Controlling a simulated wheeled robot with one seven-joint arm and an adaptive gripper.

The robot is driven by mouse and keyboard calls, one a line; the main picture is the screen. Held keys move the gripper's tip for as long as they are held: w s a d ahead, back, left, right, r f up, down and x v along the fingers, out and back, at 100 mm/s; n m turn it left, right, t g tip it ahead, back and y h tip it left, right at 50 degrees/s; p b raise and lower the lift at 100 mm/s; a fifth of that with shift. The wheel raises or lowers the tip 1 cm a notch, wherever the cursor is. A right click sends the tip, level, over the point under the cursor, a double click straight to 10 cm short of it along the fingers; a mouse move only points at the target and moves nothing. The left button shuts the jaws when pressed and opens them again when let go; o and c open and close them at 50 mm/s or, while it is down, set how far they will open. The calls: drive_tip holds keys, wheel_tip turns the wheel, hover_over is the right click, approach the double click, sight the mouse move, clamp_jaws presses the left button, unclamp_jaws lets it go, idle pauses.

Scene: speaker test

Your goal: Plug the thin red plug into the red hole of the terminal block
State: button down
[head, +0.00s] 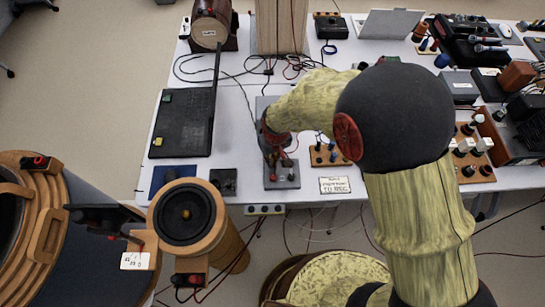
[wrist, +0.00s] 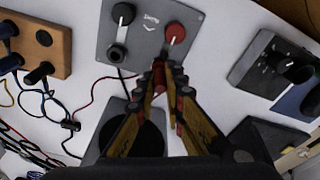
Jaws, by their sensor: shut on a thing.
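My gripper (wrist: 165,72) is shut on a thin red plug (wrist: 159,82), of which only a small red part shows between the fingers in the wrist view. The terminal block is a grey plate (wrist: 150,37) with a red round terminal (wrist: 175,32) and a black one (wrist: 123,13); a black fitting (wrist: 117,53) sits below the black one. The fingertips are just below the red terminal in the picture; I cannot tell whether the plug touches it. A short pale pin shows at the red terminal. In the head view my gripper (head: 275,150) is over the grey plate (head: 283,183).
A wooden block with black knobs (wrist: 38,45) is beside the plate, with loose cables (wrist: 68,124) near it. A dark box with a knob (wrist: 280,68) is on the other side. A printed card (head: 335,185) lies right.

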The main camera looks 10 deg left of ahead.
drive_tip(key=shift+f, duration=0.2)
drive_tip(key=c, duration=1.8)
unclamp_jaws()
drive_tip(key=shift+r, duration=0.1)
drive_tip(key=shift+r+p, duration=2.6)
drive_tip(key=shift+r, duration=1.05)
